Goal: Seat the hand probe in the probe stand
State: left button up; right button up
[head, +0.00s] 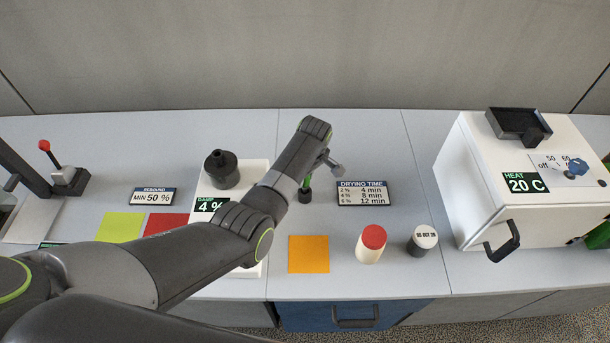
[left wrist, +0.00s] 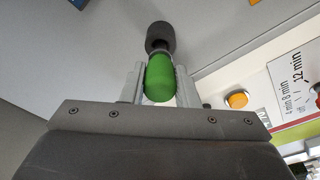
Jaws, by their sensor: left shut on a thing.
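The hand probe shows as a green handle (head: 306,182) with a dark round piece at its lower end, above or on the counter right of the white meter. In the left wrist view the green handle (left wrist: 160,78) sits between my left gripper's fingers (left wrist: 158,85), and the dark cylinder (left wrist: 160,36) is beyond it. My left gripper (head: 308,184) is shut on the handle, partly hidden by its wrist. I cannot tell whether the dark cylinder belongs to the probe or is a separate holder, or whether it touches the counter. My right gripper is out of view.
A black, necked fitting (head: 222,170) stands on the white meter reading 4 % (head: 256,166). The white heating box (head: 480,190) stands at right.

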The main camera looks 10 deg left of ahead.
pick_arm(q)
jog(key=shift+f+b, duration=0.6)
jog(key=shift+f, duration=0.3)
jog(key=o, duration=1.1)
jog(key=r, duration=0.5)
jog(key=s+d+r, duration=0.1)
jog(key=r, duration=0.5)
jog(key=d+r, duration=0.1)
jog(key=r, duration=0.5)
jog(key=shift+s+d+r, duration=0.1)
jog(key=shift+s+r, duration=0.05)
jog(key=shift+s, duration=0.1)
